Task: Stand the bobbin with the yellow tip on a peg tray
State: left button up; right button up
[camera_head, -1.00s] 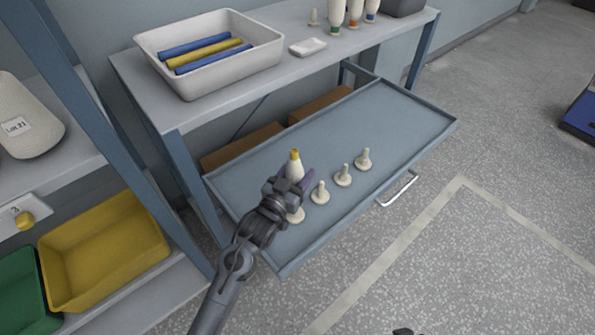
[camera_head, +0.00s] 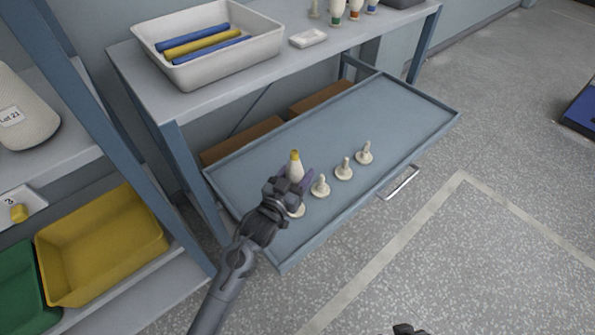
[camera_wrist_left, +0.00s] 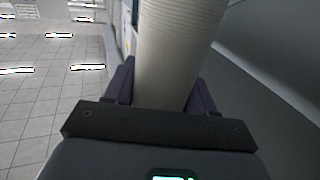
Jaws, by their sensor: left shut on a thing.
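The bobbin with the yellow tip (camera_head: 295,166) stands about upright in my left gripper (camera_head: 291,185), which is shut on it. In the left wrist view its pale ribbed body (camera_wrist_left: 177,55) rises between the fingers. The peg tray (camera_head: 377,104) is the pulled-out blue-grey drawer. Three bare pegs show: one near the gripper (camera_head: 320,187), a middle one (camera_head: 344,170) and a far one (camera_head: 364,153). Another round base (camera_head: 298,211) shows just below the gripper; the bobbin's lower end is hidden, so I cannot tell whether it is on a peg. A dark part at the bottom edge may be my right gripper (camera_head: 408,330).
A white bin (camera_head: 240,62) with blue and yellow rods stands on the bench above the drawer. A small white dish (camera_head: 308,38) and several other bobbins are beside it. A blue post (camera_head: 90,120) and a yellow bin (camera_head: 104,250) are at left. The drawer's back is clear.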

pick_arm(q)
jog(key=o, duration=1.2)
jog(key=shift+s, duration=0.1)
jog(key=shift+s+a+p, duration=0.2)
jog(key=shift+p, duration=0.1)
jog(key=p+v, duration=0.4)
jog(key=v, duration=0.6)
jog(key=shift+p, duration=0.3)
jog(key=shift+s, duration=0.1)
